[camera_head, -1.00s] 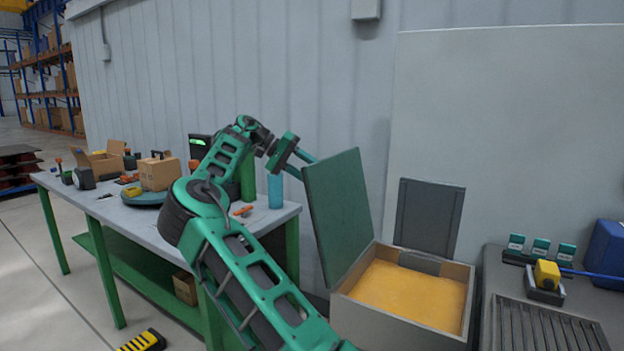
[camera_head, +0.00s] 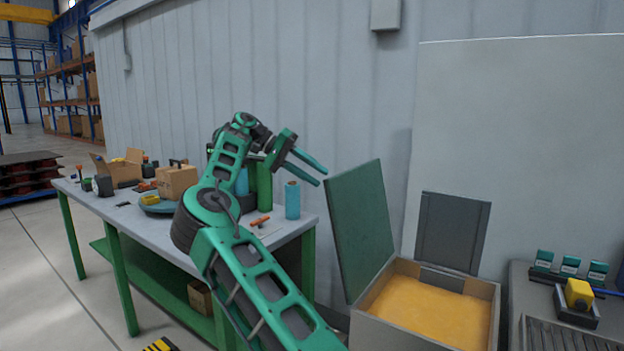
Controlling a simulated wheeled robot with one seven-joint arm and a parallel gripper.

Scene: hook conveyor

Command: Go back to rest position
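My gripper (camera_head: 318,172) is at the end of my green arm, raised above the right end of the workbench. Its two green fingers point right and slightly down, apart from each other, with nothing seen between them. The fingertips are just left of the upper edge of the green lid (camera_head: 362,228) of the open box; I cannot tell how near they are in depth. A blue cylinder (camera_head: 292,200) stands on the bench below the gripper.
The workbench (camera_head: 160,225) holds a cardboard box (camera_head: 177,183), an orange tool (camera_head: 260,221) and a green cylinder (camera_head: 264,188). The open box (camera_head: 398,329) holds orange material (camera_head: 430,308). A conveyor with a yellow block (camera_head: 578,293) is at the right. Open floor lies at the left.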

